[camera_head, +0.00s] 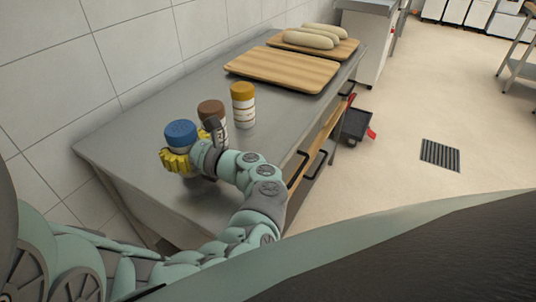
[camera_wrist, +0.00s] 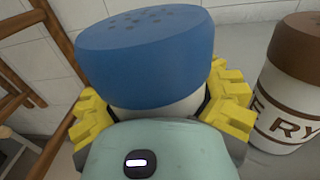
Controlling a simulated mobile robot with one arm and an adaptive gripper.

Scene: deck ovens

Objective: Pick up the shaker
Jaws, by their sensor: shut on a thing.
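A shaker with a blue perforated cap (camera_head: 181,132) is at the near left part of the steel counter. My gripper (camera_head: 177,158) has yellow fingers closed around its white body, just below the cap. In the wrist view the blue cap (camera_wrist: 146,45) fills the upper middle, and my gripper (camera_wrist: 165,105) shows yellow pads on both sides of it. The shaker looks upright. Its base is hidden, so I cannot tell whether it touches the counter. A brown-capped shaker (camera_head: 211,109) and a yellow-capped shaker (camera_head: 243,105) stand to the right of it.
The brown-capped shaker (camera_wrist: 295,85) is close on the right in the wrist view. An empty wooden board (camera_head: 283,69) and another board with pale loaves (camera_head: 308,39) lie farther back on the steel counter (camera_head: 125,140). A tiled wall (camera_head: 130,45) borders the counter's left side.

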